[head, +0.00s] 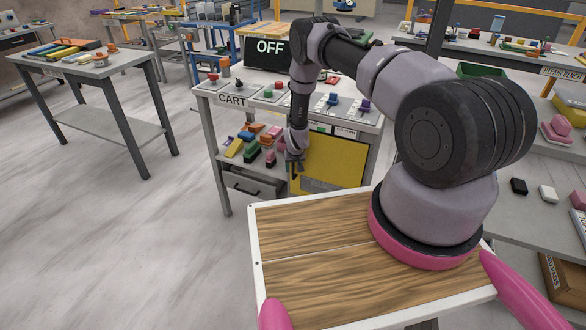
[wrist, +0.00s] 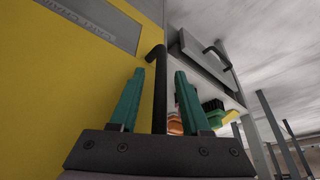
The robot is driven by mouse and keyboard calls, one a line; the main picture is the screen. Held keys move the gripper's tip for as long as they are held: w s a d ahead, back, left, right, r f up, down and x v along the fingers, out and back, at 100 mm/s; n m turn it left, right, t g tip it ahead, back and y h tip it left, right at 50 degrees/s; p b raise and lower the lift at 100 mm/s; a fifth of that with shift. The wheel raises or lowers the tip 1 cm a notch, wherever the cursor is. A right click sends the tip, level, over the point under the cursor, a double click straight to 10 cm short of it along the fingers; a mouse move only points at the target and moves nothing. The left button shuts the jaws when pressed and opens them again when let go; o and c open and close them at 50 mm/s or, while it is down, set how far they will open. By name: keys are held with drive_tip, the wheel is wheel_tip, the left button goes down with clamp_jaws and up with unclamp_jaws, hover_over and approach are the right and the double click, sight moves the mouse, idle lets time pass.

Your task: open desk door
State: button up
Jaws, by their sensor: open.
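The yellow desk door (head: 335,160) fills the right half of the cart's front, below the control top. In the wrist view the door (wrist: 70,95) takes up the left side, with a grey label plate on it. Its black bar handle (wrist: 158,92) stands near the door's edge. My gripper (head: 295,167) is at the door's left edge in the head view. In the wrist view my gripper (wrist: 159,73) is open, with one teal finger on each side of the handle. Both fingers look apart from the bar. I cannot tell whether the door is slightly ajar.
A grey drawer (wrist: 205,60) with a black handle sits beside the door. Coloured blocks (head: 262,140) lie on the cart's open shelf. A screen reading OFF (head: 268,54) stands on the cart top. The floor to the left (head: 130,230) is clear.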

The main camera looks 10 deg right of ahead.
clamp_jaws()
idle(1.4)
